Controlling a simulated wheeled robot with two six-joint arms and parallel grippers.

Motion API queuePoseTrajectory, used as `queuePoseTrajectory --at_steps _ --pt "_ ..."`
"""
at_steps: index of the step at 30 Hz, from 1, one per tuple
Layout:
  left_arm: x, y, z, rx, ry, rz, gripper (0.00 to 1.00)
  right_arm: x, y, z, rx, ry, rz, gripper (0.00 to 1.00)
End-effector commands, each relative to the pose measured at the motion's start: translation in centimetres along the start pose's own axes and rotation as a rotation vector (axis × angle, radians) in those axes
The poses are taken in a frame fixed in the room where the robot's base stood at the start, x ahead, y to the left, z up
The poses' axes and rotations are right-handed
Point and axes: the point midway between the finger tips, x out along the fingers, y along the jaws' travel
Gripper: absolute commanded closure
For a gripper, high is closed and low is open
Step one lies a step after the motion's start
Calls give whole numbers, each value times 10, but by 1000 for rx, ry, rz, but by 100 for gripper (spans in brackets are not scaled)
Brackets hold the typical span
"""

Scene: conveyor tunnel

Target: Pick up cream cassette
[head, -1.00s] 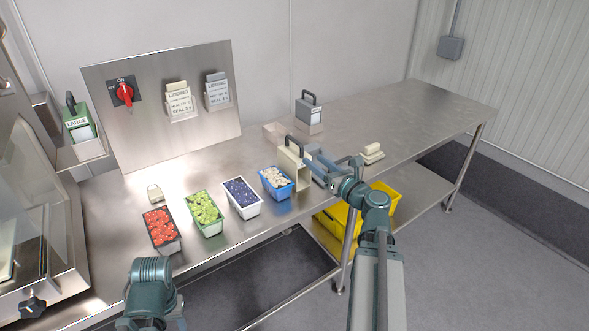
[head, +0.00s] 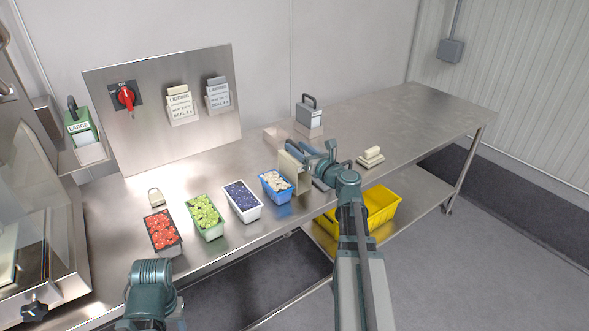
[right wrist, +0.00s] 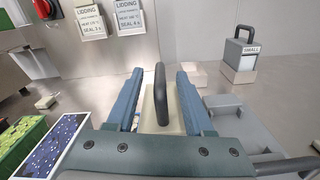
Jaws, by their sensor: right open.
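The cream cassette (head: 288,166) stands upright on the steel table, just right of the blue tub, partly hidden by my right gripper (head: 304,150) in the head view. In the right wrist view, its dark handle rises between the two parted fingers of my right gripper (right wrist: 160,75). Its cream body (right wrist: 149,112) shows below and between the fingers. The gripper is open around the handle; I cannot tell whether either finger touches it. My left gripper is out of view; only part of the left arm shows at the lower left.
A row of fruit tubs, the nearest a blue tub (head: 276,186), stands left of the cassette. A grey cassette (head: 309,118) labelled SMALL stands behind. Cream blocks (head: 370,158) lie to the right. A yellow crate (head: 380,205) sits on the lower shelf. The far right tabletop is clear.

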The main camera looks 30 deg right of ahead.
Motion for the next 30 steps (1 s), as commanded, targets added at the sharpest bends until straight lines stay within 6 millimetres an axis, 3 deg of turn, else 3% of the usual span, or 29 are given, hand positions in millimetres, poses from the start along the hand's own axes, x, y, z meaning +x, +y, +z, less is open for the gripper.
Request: queuePoseTrajectory --at_steps 4,11,20,30 --pt "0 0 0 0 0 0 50 23 -1 1 0 0 2 48" --pt "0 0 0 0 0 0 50 23 0 0 0 0 0 48" --pt "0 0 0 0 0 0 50 23 0 0 0 0 0 100" --pt "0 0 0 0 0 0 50 23 0 0 0 0 0 100"
